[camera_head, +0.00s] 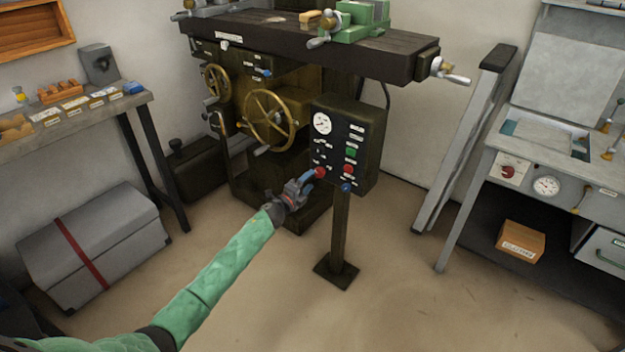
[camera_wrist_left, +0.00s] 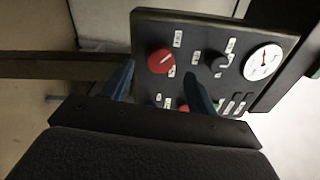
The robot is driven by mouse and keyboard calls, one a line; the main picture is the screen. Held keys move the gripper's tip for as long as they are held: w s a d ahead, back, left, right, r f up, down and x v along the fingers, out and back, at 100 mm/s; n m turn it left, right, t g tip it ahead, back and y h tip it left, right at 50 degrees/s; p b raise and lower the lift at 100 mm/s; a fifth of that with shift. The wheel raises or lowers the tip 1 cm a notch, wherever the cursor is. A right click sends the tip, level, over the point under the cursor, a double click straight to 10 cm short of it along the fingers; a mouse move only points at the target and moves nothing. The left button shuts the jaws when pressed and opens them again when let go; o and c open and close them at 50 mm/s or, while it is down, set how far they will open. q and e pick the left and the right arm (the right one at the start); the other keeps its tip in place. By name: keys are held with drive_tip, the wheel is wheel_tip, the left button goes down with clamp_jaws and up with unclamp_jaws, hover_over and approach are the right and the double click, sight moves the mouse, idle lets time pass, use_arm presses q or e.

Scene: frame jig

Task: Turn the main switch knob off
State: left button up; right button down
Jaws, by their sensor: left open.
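The control panel (camera_head: 349,143) is a dark box on a post in front of the milling machine. A round red knob (camera_head: 320,172) sits at its lower left corner. The same red knob (camera_wrist_left: 160,60) shows in the left wrist view, with a pale mark near its rim; which setting it is at cannot be read. My left gripper (camera_head: 309,178) is open and empty, with blue fingertips close to the knob. In the left wrist view the gripper (camera_wrist_left: 158,88) has its fingers on either side of the knob's line; contact cannot be told. My right gripper is out of view.
The panel also carries a black knob (camera_wrist_left: 214,61), a white gauge (camera_head: 322,123), a green button (camera_head: 351,152) and a red button (camera_head: 349,169). The brass handwheel (camera_head: 270,120) stands behind left. A grey workbench is at the right. Floor in front is clear.

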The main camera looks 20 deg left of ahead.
use_arm(q)
drive_tip(key=shift+v, duration=2.1)
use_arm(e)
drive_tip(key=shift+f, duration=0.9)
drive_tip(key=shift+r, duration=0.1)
